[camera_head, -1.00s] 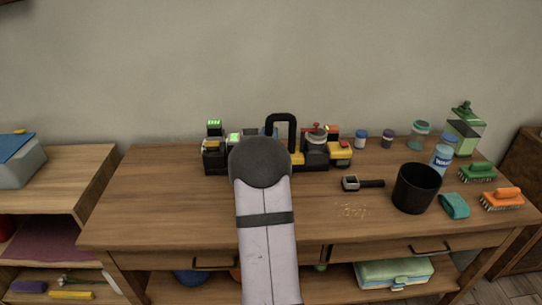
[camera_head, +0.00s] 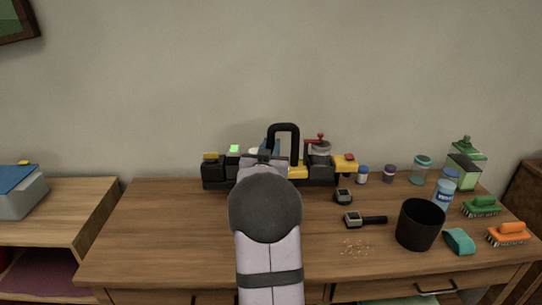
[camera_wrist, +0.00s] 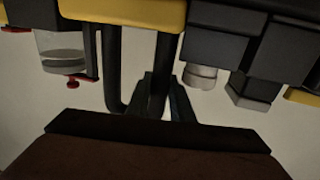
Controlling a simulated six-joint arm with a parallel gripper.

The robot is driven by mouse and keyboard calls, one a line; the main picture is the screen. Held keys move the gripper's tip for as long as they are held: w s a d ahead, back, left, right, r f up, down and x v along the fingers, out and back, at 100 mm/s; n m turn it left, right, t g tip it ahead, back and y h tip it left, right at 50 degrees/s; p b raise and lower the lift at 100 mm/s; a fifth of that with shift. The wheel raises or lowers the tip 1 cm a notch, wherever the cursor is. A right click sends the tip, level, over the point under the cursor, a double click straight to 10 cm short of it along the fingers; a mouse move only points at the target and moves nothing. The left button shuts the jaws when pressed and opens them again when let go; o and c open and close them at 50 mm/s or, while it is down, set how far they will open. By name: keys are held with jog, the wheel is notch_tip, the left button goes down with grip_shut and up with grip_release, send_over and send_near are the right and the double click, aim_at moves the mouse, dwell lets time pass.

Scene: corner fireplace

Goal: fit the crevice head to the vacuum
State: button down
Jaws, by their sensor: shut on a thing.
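The vacuum (camera_head: 297,172) is a long black and yellow body with a clear dust cup and an upright black loop handle. In the head view it appears lifted above the table, with my arm hiding its middle. My gripper (camera_wrist: 163,97) is shut on one leg of the black handle (camera_wrist: 113,70) in the wrist view, which shows the vacuum upside down. The head with a grey collar and long narrow black nozzle (camera_head: 375,220), which looks like the crevice head, lies on the table right of the vacuum. A shorter dark head (camera_head: 343,196) lies just behind it.
Tan crumbs (camera_head: 354,247) lie in front of the heads. A black bin (camera_head: 419,228), a teal sponge (camera_head: 459,241), brushes (camera_head: 507,233) and bottles (camera_head: 443,194) crowd the right side. The table's (camera_head: 160,230) left half is clear.

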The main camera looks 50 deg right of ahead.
jog(key=shift+w+a+r, duration=0.1)
jog(key=shift+r, duration=1.25)
jog(key=r, duration=0.2)
jog(key=a+r, duration=0.1)
jog(key=shift+r+p, duration=0.35)
jog(key=shift+p, duration=0.05)
jog(key=v, duration=0.2)
send_near(268, 132)
jog(key=s+f, duration=0.1)
jog(key=f, duration=0.1)
jog(key=s+d+f, duration=0.1)
jog(key=s+f, duration=0.1)
jog(key=shift+f+p, duration=0.2)
jog(key=shift+p, duration=0.2)
jog(key=shift+f, duration=0.1)
